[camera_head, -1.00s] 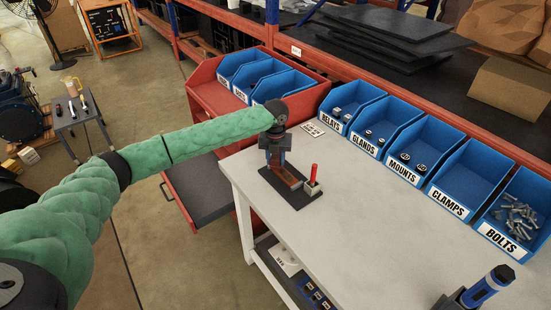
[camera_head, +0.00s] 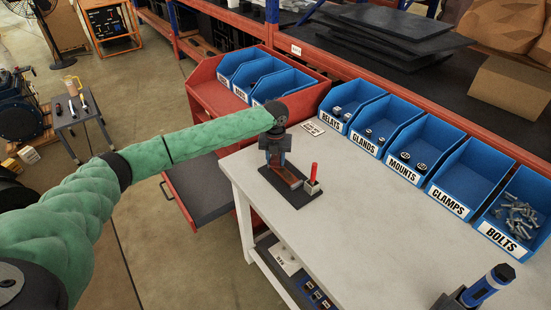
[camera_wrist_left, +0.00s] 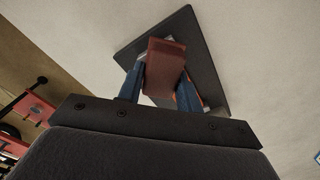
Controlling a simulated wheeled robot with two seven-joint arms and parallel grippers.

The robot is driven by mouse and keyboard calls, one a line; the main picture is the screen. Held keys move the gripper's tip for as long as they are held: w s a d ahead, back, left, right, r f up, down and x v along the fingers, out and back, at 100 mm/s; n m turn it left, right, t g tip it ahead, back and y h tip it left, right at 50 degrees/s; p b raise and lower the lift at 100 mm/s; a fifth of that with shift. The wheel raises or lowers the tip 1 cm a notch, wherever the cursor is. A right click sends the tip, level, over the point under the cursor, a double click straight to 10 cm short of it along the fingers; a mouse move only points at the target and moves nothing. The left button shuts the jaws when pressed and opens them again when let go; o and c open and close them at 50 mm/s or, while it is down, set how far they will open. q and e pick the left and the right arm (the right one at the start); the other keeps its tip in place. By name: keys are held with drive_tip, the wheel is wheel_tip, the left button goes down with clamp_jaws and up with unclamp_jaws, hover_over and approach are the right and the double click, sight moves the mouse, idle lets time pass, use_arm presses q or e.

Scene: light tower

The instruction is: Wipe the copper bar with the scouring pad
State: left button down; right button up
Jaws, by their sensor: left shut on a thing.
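My left gripper (camera_head: 275,160) is over a dark board (camera_head: 290,199) on the near left part of the white bench. In the left wrist view its two blue fingers (camera_wrist_left: 158,88) are shut on a maroon block, which looks like the scouring pad (camera_wrist_left: 166,62). A reddish-brown bar, which looks like the copper bar (camera_head: 288,178), lies on the board just below the gripper. In the wrist view the pad and fingers hide most of it. Whether the pad touches the bar I cannot tell.
A small pale block with an upright red handle (camera_head: 314,172) stands at the board's right end. Blue labelled bins (camera_head: 455,186) line the bench's back edge. The middle of the bench (camera_head: 370,220) is clear.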

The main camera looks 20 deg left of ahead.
use_arm(q)
drive_tip(key=shift+f, duration=0.3)
drive_tip(key=shift+s+d, duration=0.1)
